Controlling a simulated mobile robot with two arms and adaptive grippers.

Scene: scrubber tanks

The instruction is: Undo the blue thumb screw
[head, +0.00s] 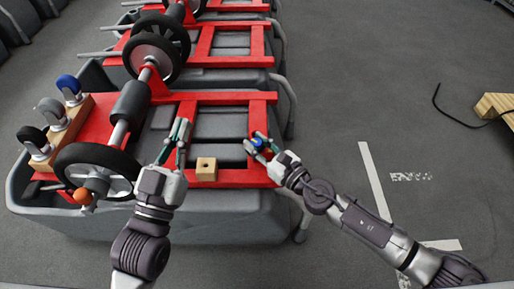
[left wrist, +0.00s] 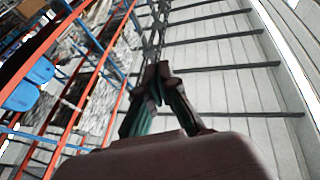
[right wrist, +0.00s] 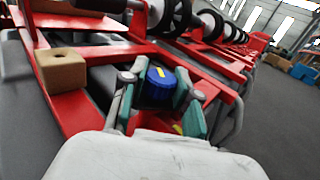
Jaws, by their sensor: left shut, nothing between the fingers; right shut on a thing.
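The blue thumb screw (head: 257,142) sits at the right side of the red frame (head: 230,177) on the nearest tank. My right gripper (head: 262,145) is shut on the blue thumb screw. In the right wrist view the blue round head (right wrist: 157,85) shows between the two fingers. The screw's lower part is hidden. My left gripper (head: 181,132) is shut and empty, pointing up over the frame's left part, apart from the screw. In the left wrist view its fingertips (left wrist: 160,75) meet, with nothing between them.
A wooden block with a hole (head: 206,169) stands on the red frame between my grippers. Open floor lies to the right, with a pallet (head: 496,108).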

